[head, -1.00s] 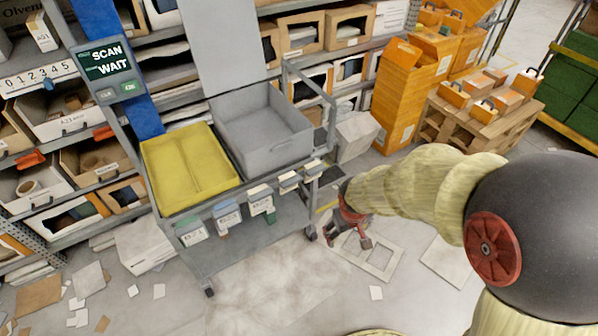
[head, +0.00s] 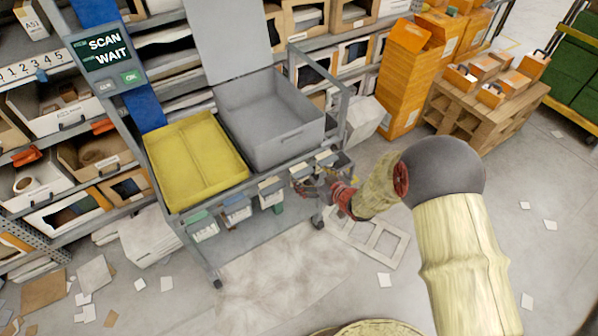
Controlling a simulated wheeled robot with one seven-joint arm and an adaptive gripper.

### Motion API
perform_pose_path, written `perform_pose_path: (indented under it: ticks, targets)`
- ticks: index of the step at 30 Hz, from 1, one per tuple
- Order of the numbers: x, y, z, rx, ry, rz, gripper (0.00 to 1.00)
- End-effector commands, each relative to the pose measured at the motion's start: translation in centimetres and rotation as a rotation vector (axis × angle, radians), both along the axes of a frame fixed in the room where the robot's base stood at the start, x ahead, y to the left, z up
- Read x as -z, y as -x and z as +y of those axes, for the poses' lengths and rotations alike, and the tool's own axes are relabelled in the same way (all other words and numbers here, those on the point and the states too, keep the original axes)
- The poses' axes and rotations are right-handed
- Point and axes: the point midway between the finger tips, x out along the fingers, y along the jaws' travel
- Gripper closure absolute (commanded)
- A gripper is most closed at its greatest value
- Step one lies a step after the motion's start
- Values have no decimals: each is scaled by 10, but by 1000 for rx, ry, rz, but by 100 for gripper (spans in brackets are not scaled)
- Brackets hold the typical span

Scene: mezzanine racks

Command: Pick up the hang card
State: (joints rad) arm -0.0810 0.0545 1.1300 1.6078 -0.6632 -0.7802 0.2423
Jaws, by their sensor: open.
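Several hang cards are clipped along the front rail of a grey cart (head: 235,200). From left to right they include a green-topped card (head: 203,229), a blue-topped card (head: 236,209), a white-topped card (head: 270,192) with green below it, and paler cards (head: 325,158) near the right corner. I cannot tell which one is the task's card. My gripper (head: 306,188) is open at the right end of the rail, close in front of the right-hand cards and partly overlapping them. Whether it touches any card is too small to tell.
A yellow tray (head: 195,160) and a grey bin (head: 268,115) sit on the cart top. A scanner display (head: 106,52) reads "SCAN WAIT". Orange boxes (head: 405,80) and a pallet (head: 470,118) stand at right. Papers lie on the floor; the floor at right is mostly free.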

Motion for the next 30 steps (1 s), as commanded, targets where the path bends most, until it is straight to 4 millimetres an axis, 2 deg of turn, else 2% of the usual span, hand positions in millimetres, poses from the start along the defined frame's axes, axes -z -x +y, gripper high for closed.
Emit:
perform_pose_path:
  ticks: [12, 21, 30]
  targets:
    - [25, -36, 28, 1, 2, 1, 14]
    - [25, -41, 31, 2, 1, 1, 14]
    - [25, -40, 31, 2, 1, 2, 30]
